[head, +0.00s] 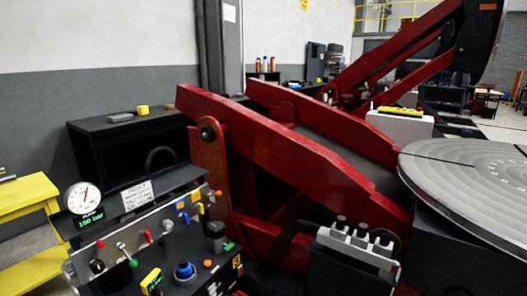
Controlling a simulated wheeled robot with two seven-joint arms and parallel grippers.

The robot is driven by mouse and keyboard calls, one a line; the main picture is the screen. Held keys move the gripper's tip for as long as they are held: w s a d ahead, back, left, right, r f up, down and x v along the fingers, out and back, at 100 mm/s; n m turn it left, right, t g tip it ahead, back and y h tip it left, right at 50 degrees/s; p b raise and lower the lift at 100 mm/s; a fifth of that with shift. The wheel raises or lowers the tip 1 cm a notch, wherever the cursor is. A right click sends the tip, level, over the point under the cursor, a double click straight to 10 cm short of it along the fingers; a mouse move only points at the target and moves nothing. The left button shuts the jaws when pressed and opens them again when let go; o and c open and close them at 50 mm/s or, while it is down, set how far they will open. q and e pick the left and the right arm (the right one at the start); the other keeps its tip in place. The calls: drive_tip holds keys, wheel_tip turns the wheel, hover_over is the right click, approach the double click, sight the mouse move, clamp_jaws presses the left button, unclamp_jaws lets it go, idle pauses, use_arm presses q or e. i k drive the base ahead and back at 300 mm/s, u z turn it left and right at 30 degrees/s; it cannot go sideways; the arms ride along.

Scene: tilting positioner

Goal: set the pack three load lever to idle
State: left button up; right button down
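A grey and black control panel (160,255) stands at the lower left. Its white sign (137,195) carries small print with a figure that looks like 3. Several levers stick up from the panel: a green-knobbed lever (132,262), a red-knobbed lever (147,237), a white-knobbed lever (167,224) and others with black, blue and yellow knobs. The labels are too small to read, so I cannot tell which is the load lever or its setting. A round white gauge (83,198) with a green display under it stands at the panel's left. Neither of my grippers is in view.
A red tilting frame (300,150) rises just behind the panel. A round grey table (470,180) is at the right. A black box with grey connectors (355,245) stands at the bottom centre. A yellow bench (25,200) is at the left; a black cabinet (120,130) stands behind.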

sight(133, 264)
drive_tip(key=z, duration=0.8)
drive_tip(key=i, duration=0.65)
drive_tip(key=u, duration=2.05)
drive_tip(key=k, duration=0.55)
drive_tip(key=z, duration=0.05)
